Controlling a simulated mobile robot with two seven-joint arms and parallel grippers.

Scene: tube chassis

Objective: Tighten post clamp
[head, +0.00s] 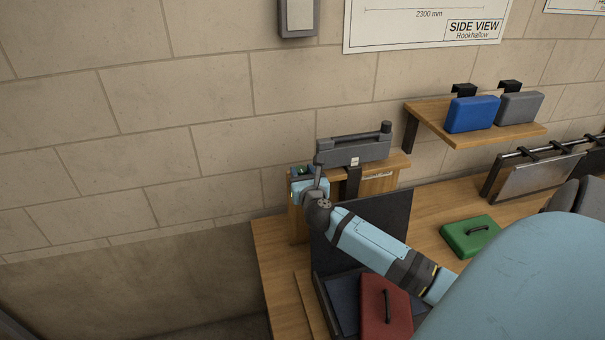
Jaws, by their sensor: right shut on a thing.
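A dark grey clamp-like device (355,151) with a long bar and a round knob at its right end sits on a short dark post above a small wooden cabinet (378,184). I take it to be the post clamp. My right gripper (304,183) is at the left end of this device, by the cabinet's left side. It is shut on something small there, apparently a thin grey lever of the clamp. The fingers and wrist hide most of what is held, and I cannot tell how tight the clamp is. My left gripper is not in view.
A dark upright panel (395,215) stands close behind my right forearm. A wall shelf (430,112) holds a blue case (472,114) and a grey case (519,107).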

